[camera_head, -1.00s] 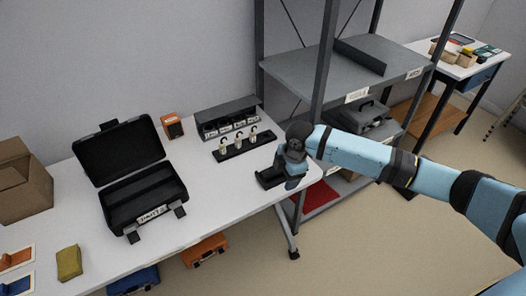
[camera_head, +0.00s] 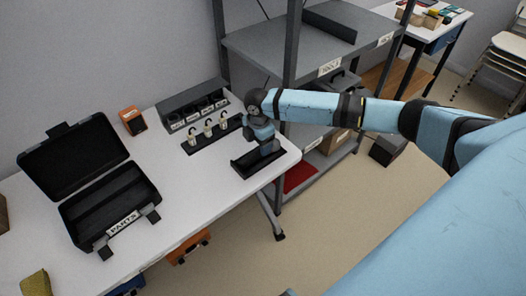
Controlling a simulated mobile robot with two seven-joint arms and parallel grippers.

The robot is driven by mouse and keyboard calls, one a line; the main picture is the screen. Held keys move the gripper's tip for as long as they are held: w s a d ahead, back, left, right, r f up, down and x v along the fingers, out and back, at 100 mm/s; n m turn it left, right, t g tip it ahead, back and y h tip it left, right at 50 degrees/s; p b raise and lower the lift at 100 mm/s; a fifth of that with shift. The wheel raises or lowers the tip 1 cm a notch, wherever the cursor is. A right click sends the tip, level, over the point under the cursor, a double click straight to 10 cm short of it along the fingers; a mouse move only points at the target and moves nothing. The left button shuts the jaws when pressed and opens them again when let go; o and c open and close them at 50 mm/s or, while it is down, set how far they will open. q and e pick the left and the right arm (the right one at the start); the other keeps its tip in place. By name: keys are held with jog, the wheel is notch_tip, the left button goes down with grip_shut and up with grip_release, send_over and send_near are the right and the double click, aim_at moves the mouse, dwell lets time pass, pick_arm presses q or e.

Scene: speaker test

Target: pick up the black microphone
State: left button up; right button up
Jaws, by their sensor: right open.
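My right gripper (camera_head: 259,164) is open, pointing down over the right end of the white table (camera_head: 205,212). Its wide black jaws are close to the tabletop, and I cannot tell whether anything is between them. I cannot make out a black microphone for certain; it may be hidden by the gripper. A black rack (camera_head: 202,146) stands left of the gripper, with several small pale pieces with dark loops upright in it. Behind it is a grey bin (camera_head: 192,108) with labelled compartments holding dark things too small to tell. My left gripper is not in view.
An open black case (camera_head: 110,213) labelled PARTS stands at the table's left, with an orange box (camera_head: 132,120) behind it. A grey shelf unit (camera_head: 300,50) stands close behind my right arm. The table between case and gripper is clear.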

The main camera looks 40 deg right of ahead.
aim_at(259, 150)
jog(key=f, duration=0.5)
jog(key=shift+w+d+f, duration=0.15)
jog(key=shift+w+d, duration=0.2)
jog(key=c, duration=1.1)
